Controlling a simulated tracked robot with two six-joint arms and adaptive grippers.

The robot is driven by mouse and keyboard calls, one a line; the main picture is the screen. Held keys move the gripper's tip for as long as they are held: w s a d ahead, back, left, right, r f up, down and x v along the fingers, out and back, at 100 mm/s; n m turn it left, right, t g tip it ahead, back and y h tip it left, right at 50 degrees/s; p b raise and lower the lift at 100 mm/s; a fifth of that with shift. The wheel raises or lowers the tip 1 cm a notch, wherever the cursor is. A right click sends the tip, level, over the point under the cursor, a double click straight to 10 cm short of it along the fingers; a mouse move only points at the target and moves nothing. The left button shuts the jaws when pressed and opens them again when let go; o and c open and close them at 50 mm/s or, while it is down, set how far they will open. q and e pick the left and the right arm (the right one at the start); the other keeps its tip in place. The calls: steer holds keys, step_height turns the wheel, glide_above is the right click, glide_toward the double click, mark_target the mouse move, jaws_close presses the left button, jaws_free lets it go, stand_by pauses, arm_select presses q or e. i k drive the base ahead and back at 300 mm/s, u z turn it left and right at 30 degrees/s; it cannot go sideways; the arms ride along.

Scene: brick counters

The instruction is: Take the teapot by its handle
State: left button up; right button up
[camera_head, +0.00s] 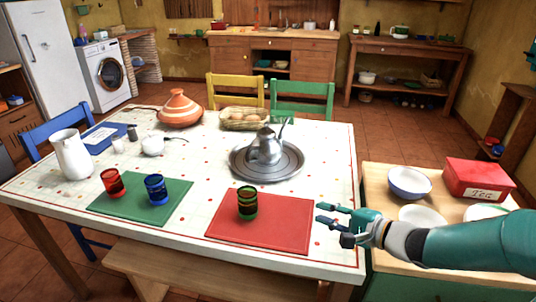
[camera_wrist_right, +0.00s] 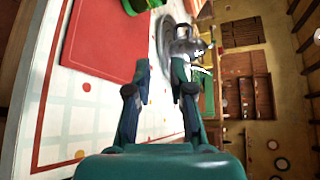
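The silver teapot (camera_head: 266,147) stands upright on a round metal tray (camera_head: 285,172) near the middle of the table. Its handle cannot be made out clearly in the head view. In the right wrist view the teapot (camera_wrist_right: 184,46) shows sideways, beyond the fingers. My right gripper (camera_head: 319,213) is open and empty over the table's right edge, beside the red mat, to the right of and nearer than the teapot. Its spread fingers show in the right wrist view (camera_wrist_right: 160,75). My left gripper is not in view.
Red (camera_head: 112,182) and blue (camera_head: 156,190) glasses stand on the green mat. A white jug (camera_head: 71,155) and a clay tagine (camera_head: 180,108) stand farther left. Bowls and a red tea box (camera_head: 478,179) are on the right counter.

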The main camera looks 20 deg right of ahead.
mark_target(266, 149)
steer(key=i, duration=0.85)
steer(key=u, duration=0.05)
